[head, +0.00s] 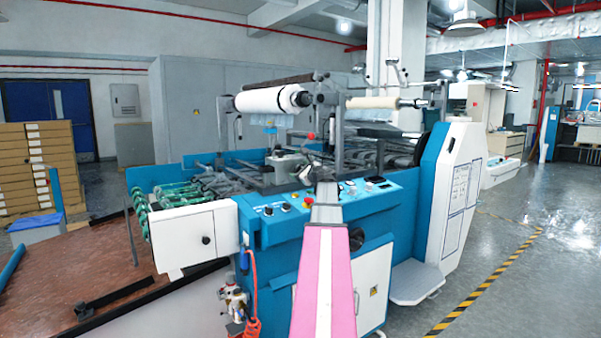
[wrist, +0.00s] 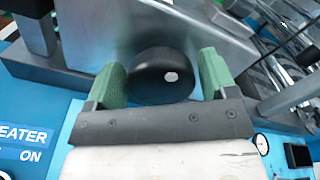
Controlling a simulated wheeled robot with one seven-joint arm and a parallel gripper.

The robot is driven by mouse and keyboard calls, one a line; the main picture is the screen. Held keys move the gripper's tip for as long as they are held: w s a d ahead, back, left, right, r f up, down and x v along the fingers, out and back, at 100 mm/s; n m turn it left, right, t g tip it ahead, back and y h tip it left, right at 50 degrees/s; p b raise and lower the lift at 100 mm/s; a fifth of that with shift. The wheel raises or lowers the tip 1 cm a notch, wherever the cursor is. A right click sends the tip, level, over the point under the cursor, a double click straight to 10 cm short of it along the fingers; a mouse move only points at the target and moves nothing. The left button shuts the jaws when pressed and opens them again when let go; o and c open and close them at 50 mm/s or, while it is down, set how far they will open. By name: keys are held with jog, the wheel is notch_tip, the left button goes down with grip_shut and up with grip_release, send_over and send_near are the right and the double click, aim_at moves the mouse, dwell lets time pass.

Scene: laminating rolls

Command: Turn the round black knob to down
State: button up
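The round black knob (wrist: 148,82) shows in the wrist view, with a small pale spot on its face. It sits in front of a grey metal block. My gripper (wrist: 160,64) is open, with one green finger on each side of the knob. A narrow gap shows at the right finger; at the left finger I cannot tell whether it touches. The knob's lower edge is partly hidden by the gripper's dark front plate. In the head view my pink arm reaches up to the blue machine (head: 283,228), and the knob cannot be made out there.
In the head view a white roll (head: 268,101) hangs above the machine. Open floor (head: 520,270) lies to the right.

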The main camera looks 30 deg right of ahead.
jog(key=c, duration=0.6)
jog(key=shift+o, duration=0.2)
